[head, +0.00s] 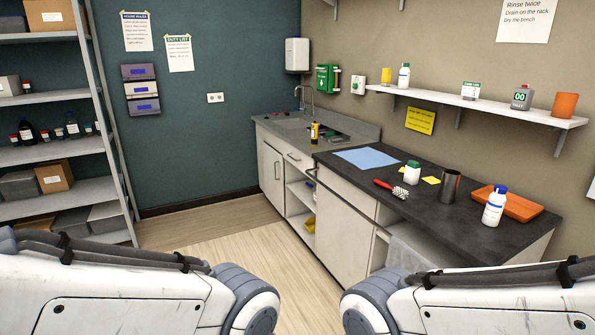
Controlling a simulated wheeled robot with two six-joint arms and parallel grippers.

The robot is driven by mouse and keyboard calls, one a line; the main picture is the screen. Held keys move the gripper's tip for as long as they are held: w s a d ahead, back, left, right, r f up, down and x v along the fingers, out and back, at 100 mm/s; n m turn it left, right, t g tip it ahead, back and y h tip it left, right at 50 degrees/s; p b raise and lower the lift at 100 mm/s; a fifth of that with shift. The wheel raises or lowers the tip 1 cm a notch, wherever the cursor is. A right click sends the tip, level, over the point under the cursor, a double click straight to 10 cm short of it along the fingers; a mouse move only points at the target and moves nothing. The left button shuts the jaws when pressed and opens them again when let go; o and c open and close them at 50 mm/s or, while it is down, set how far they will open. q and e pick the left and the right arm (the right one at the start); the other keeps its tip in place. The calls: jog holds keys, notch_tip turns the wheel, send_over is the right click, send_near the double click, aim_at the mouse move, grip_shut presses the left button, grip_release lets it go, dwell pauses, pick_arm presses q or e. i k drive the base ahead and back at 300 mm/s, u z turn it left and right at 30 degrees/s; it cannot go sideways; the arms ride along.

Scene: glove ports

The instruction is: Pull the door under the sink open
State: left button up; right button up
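The sink (290,124) is set in the grey counter at the far end of the bench, with a tall tap (303,97) behind it. The white door under the sink (271,178) looks shut, with a dark handle along its edge. My two arms show at the bottom left and bottom right, well short of the door. Both grippers are out of the picture.
Open shelves (300,196) and a white cabinet (340,232) stand nearer than the door. The dark worktop (460,215) holds a brush, bottles and an orange tray. The wooden floor (205,228) before the door is clear. A shelving rack (70,150) stands at left.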

aim_at(273, 160)
jog(key=u, duration=0.2)
jog(key=i, duration=2.1)
jog(key=u, duration=0.45)
jog(key=i, duration=3.15)
jog(key=u, duration=0.15)
